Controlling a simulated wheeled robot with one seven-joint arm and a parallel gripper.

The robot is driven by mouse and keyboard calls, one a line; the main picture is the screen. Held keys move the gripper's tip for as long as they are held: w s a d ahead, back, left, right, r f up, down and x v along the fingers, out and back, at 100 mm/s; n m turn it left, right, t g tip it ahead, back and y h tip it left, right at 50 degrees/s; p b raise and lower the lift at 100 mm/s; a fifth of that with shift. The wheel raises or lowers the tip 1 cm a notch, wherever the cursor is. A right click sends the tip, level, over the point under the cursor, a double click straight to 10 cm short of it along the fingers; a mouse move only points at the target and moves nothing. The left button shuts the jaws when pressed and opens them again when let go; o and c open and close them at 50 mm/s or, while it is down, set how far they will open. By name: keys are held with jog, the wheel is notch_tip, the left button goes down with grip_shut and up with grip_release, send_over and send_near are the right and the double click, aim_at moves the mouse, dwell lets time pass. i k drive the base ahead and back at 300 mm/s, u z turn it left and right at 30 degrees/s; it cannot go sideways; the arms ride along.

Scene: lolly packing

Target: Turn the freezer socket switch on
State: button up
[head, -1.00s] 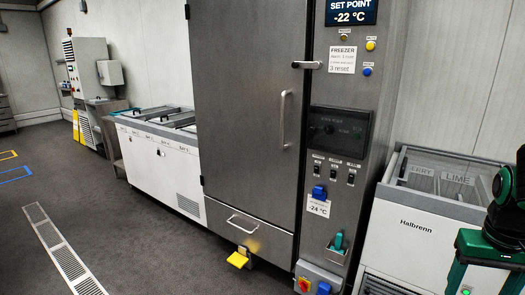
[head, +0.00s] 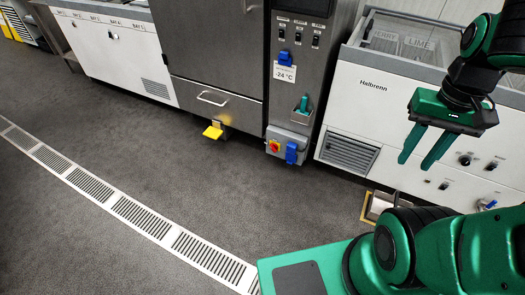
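A grey socket box (head: 287,131) sits low on the front of the steel freezer cabinet. It carries a red knob on a yellow plate (head: 274,145) and a blue socket or plug (head: 291,152) to its right. The knob's setting is too small to read. My gripper (head: 416,164) hangs to the right of the box, in front of the white Halbrenn chest, apart from the box. Its two green fingers point down, spread and empty. Another blue fitting (head: 285,58) and several black switches (head: 298,38) are higher on the panel.
The white Halbrenn chest (head: 372,108) stands right of the cabinet. A yellow pedal (head: 213,131) sticks out at the cabinet's foot. A metal object on a yellow-edged base (head: 380,207) is on the floor. A floor grating (head: 140,215) crosses the clear grey floor.

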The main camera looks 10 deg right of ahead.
aim_at(274, 147)
jog(key=z, duration=0.05)
jog(key=k, duration=1.15)
jog(key=u, duration=0.4)
jog(key=i, duration=0.7)
jog(key=u, duration=0.6)
jog(key=i, duration=1.25)
jog(key=z, duration=0.7)
jog(key=i, duration=0.7)
jog(key=z, duration=0.4)
